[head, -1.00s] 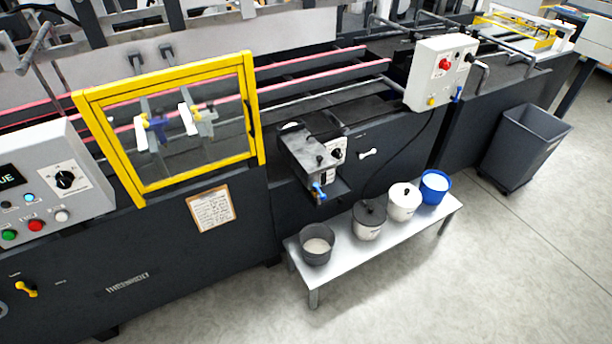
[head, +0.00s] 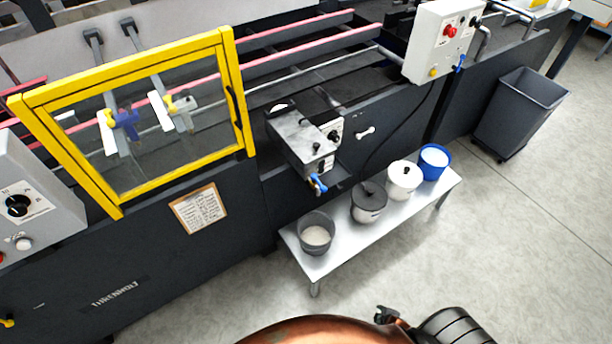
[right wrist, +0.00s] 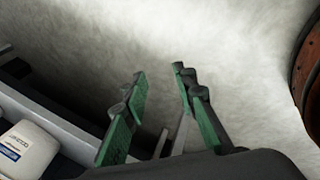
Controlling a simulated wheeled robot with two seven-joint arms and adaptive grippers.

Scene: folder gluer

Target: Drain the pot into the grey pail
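The glue pot (head: 303,140) is a grey metal box on the machine's side, with a blue-handled valve (head: 318,184) at its lower front. The grey pail (head: 316,246) stands open at the near left end of the low bench, with pale stuff inside. It is in front of and below the valve, not directly under it as far as I can tell. My right gripper (head: 386,315) shows at the bottom edge of the head view, apart from the bench. In the right wrist view its green-padded fingers (right wrist: 158,88) are apart with nothing between them. My left gripper is out of view.
The bench (head: 335,258) also holds a dark lidded pot (head: 369,208), a white lidded pot (head: 403,184) and a blue pail (head: 434,165). A dark bin (head: 518,115) stands at the right. A yellow-framed guard (head: 135,195) is at left. Floor before the bench is clear.

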